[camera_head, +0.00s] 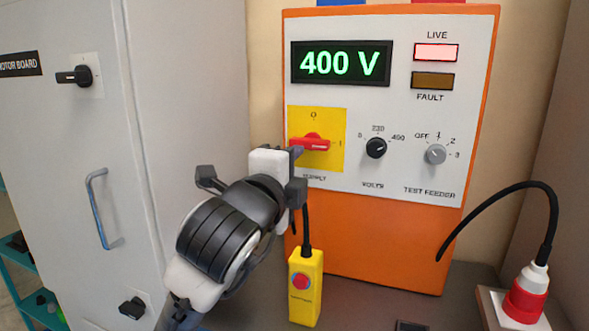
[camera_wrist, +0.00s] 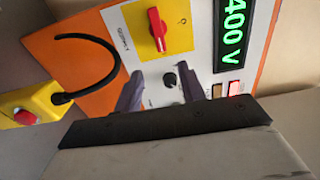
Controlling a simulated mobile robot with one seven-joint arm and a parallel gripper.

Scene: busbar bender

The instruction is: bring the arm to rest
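My gripper (camera_head: 298,172) is raised in front of the lower left of the orange test panel (camera_head: 360,240), beside the red supply switch (camera_head: 312,143). In the wrist view the two fingers of my gripper (camera_wrist: 162,80) stand apart with nothing between them. The red switch handle (camera_wrist: 157,30) lies beyond the fingertips, apart from them. Its handle lies sideways in the head view, on a yellow plate. The display (camera_head: 341,63) reads 400 V. The LIVE lamp (camera_head: 436,52) looks lit and the FAULT lamp (camera_head: 433,81) looks dark.
A yellow pendant box (camera_head: 304,288) with a red button stands below my gripper, its black cable rising behind the gripper. A red-and-white plug (camera_head: 526,293) with a curved cable is at right. A grey cabinet (camera_head: 60,150) with a blue handle (camera_head: 97,208) borders the left.

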